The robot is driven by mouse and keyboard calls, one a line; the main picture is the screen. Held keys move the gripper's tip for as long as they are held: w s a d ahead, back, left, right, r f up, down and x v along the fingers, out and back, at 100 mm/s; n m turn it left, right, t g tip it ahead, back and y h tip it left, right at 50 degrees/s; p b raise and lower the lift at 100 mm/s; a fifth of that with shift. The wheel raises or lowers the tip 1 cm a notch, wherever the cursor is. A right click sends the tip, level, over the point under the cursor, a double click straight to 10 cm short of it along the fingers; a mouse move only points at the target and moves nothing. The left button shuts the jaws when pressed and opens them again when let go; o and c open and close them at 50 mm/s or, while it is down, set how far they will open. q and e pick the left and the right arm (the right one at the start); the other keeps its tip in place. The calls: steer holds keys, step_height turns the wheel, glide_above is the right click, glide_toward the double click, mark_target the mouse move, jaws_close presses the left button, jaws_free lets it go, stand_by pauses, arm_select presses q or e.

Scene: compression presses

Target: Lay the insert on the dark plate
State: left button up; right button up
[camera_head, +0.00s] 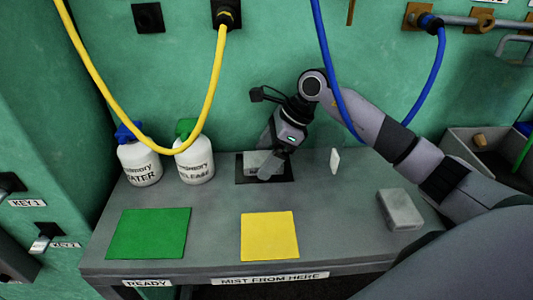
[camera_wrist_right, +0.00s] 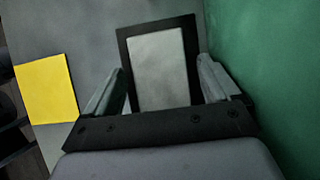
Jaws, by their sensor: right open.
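The insert is a light grey flat block (camera_wrist_right: 160,70), lying on the dark plate (camera_wrist_right: 125,45) in the right wrist view. The plate's dark border shows around the far end and sides of the insert. In the head view, the insert (camera_head: 253,161) and the dark plate (camera_head: 285,172) are at the back of the bench, partly hidden by my right gripper (camera_head: 270,156). My right gripper is open and points down, with one finger on each side of the insert; in the right wrist view, gaps show between the fingers (camera_wrist_right: 161,72) and it. My left gripper is not in view.
A green mat (camera_head: 150,233) and a yellow mat (camera_head: 269,236) lie at the bench front. Two white bottles (camera_head: 140,165) (camera_head: 194,162) stand at back left. A grey block (camera_head: 400,209) and a small white upright piece (camera_head: 335,161) are on the right. Yellow (camera_head: 153,149) and blue hoses (camera_head: 337,88) hang nearby.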

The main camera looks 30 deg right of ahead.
steer(key=v, duration=1.2)
steer(key=shift+r, duration=0.15)
